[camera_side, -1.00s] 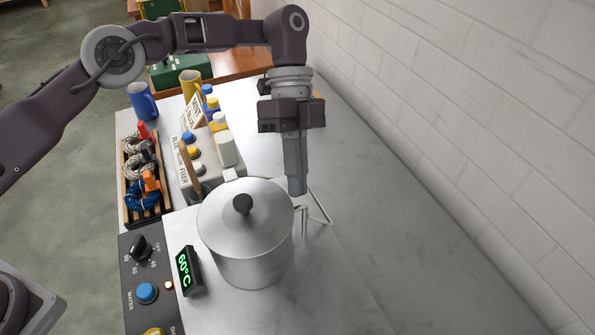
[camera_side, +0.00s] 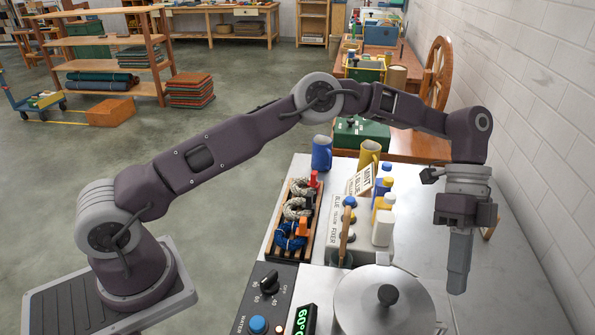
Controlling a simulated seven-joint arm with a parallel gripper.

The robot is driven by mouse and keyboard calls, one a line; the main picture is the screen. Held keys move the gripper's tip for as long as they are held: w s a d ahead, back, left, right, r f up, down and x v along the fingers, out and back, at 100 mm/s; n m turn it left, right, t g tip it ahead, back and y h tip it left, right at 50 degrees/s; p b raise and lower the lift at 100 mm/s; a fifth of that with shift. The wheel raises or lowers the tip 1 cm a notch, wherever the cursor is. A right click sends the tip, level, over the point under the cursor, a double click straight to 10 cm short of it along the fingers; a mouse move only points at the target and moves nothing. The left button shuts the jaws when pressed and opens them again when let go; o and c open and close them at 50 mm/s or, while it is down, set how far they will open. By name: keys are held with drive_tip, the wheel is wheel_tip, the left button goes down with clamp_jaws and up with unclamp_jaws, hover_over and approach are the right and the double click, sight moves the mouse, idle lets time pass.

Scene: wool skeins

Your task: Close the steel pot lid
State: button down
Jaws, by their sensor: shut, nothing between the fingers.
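The steel pot lid (camera_side: 362,291), a round disc with a dark knob (camera_side: 388,294), lies over the top of the steel pot at the bottom of the side view. It looks flat and down on the rim, but I cannot tell whether it seats fully. The picture's lower edge cuts off the lid's near side and most of the pot. My gripper (camera_side: 457,288) points straight down to the right of the lid, apart from it in the picture. Its fingers are together and hold nothing.
Left of the pot are a 60°C display (camera_side: 303,321) and a control panel (camera_side: 262,302) with knobs. The bench's right side is mostly clear, beside a white wall (camera_side: 535,130).

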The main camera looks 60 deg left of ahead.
drive_tip(key=w+a+n+t, duration=0.1)
drive_tip(key=a+n+t, duration=0.2)
drive_tip(key=a+n, duration=0.1)
drive_tip(key=w+a+n+t, duration=0.1)
drive_tip(key=a+n+t, duration=0.1)
drive_tip(key=a+n, duration=0.3)
drive_tip(key=w+a+n+t+h, duration=0.1)
drive_tip(key=w+a+n+t, duration=0.1)
drive_tip(key=a+n, duration=0.3)
drive_tip(key=shift+a+t, duration=0.8)
drive_tip(key=shift+a, duration=0.85)
drive_tip(key=shift+s+a+r+n, duration=0.15)
drive_tip(key=shift+a+r+n, duration=0.25)
drive_tip(key=shift+a+r, duration=0.35)
drive_tip(key=v, duration=0.8)
drive_tip(key=s+a+r+n+t+y, duration=0.1)
drive_tip(key=s+r+y, duration=0.2)
drive_tip(key=s, duration=1.1)
drive_tip(key=s+a+r+n+t+y, duration=0.1)
drive_tip(key=s+r+n+y, duration=0.1)
drive_tip(key=s, duration=1.2)
drive_tip(key=shift+a+r+y, duration=0.35)
drive_tip(key=shift+r+y, duration=0.35)
drive_tip(key=shift+r, duration=0.2)
